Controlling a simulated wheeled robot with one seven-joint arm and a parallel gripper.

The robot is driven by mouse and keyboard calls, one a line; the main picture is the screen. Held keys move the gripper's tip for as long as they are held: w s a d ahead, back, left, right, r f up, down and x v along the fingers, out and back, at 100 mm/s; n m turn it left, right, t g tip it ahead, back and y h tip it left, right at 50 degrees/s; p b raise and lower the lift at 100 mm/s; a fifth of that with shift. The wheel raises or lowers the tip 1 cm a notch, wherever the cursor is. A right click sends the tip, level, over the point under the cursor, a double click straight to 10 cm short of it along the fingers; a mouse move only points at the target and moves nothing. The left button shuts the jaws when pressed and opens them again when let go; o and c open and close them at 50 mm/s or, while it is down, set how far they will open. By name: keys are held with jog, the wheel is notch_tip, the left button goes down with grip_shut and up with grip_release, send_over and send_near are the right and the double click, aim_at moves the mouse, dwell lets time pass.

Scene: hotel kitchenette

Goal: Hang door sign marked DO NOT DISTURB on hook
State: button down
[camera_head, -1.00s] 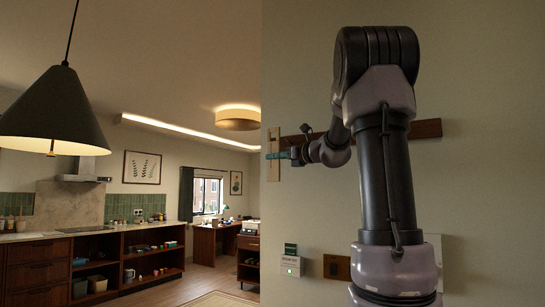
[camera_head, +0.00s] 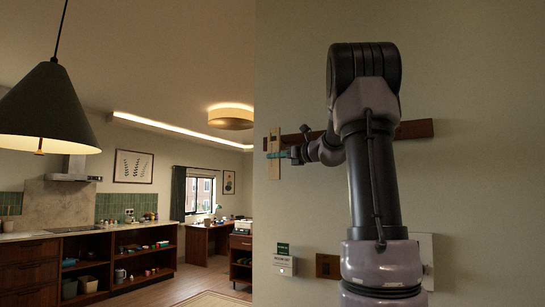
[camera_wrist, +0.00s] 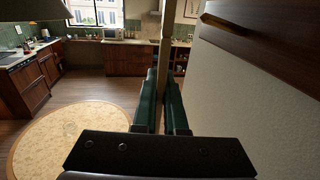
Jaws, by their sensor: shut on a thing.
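The door sign (camera_head: 275,171) shows in the head view as a narrow pale-beige upright strip, in front of the left end of a dark wooden rail on the wall. My gripper (camera_head: 278,154), with teal fingers, is shut on it near its middle. In the wrist view the sign (camera_wrist: 166,55) is a thin upright edge between the dark green fingers of my gripper (camera_wrist: 164,85). Its lettering and hole cannot be made out. A brass peg-like hook (camera_wrist: 222,23) sticks out from the rail (camera_wrist: 270,45) at upper right, apart from the sign.
The rail (camera_head: 415,129) runs along the wall behind my arm. Lower on the wall are a green-and-white panel (camera_head: 284,260) and a brown plate (camera_head: 327,266). A pendant lamp (camera_head: 45,110) hangs at left. Open floor and a round rug (camera_wrist: 75,140) lie below the gripper.

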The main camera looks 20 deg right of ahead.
jog(key=w+d, duration=0.3)
jog(key=d, duration=0.1)
jog(key=shift+w+d+f, duration=0.35)
jog(key=shift+f, duration=0.1)
dwell(0.3)
dwell(0.4)
jog(key=c, duration=0.9)
grip_release()
